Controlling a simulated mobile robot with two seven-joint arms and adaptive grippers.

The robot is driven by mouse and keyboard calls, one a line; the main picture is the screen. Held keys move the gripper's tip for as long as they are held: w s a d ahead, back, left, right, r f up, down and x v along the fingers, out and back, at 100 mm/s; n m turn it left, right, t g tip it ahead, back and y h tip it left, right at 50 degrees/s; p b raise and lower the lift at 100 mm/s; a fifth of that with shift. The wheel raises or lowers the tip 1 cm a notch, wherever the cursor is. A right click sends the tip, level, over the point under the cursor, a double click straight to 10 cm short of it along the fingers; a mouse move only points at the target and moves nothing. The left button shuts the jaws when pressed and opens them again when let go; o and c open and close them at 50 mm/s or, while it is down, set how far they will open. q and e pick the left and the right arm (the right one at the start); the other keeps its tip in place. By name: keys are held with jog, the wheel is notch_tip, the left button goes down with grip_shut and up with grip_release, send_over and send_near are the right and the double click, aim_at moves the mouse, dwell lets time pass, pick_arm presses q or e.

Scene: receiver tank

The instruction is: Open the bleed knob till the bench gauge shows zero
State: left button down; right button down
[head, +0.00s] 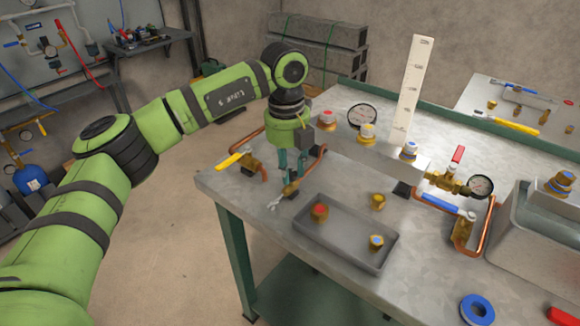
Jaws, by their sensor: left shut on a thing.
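A round white gauge (362,116) stands behind the manifold block. A second, dark-rimmed gauge (481,186) sits at the right end of the pipework. Both needles are too small to read. My right gripper is not in view.
The metal bench (240,186) holds a grey tray (345,249) with brass fittings close to my gripper. A yellow-handled valve (232,160) is to its left. Red, cream and blue knobs top the block (385,153). A white upright scale (410,85) rises behind it.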

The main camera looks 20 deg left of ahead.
pick_arm(q)
jog(key=shift+n, duration=0.4)
jog(key=c, duration=1)
grip_release()
jog(key=r, duration=1.2)
jog(key=shift+s+a, duration=0.15)
jog(key=shift+a, duration=0.1)
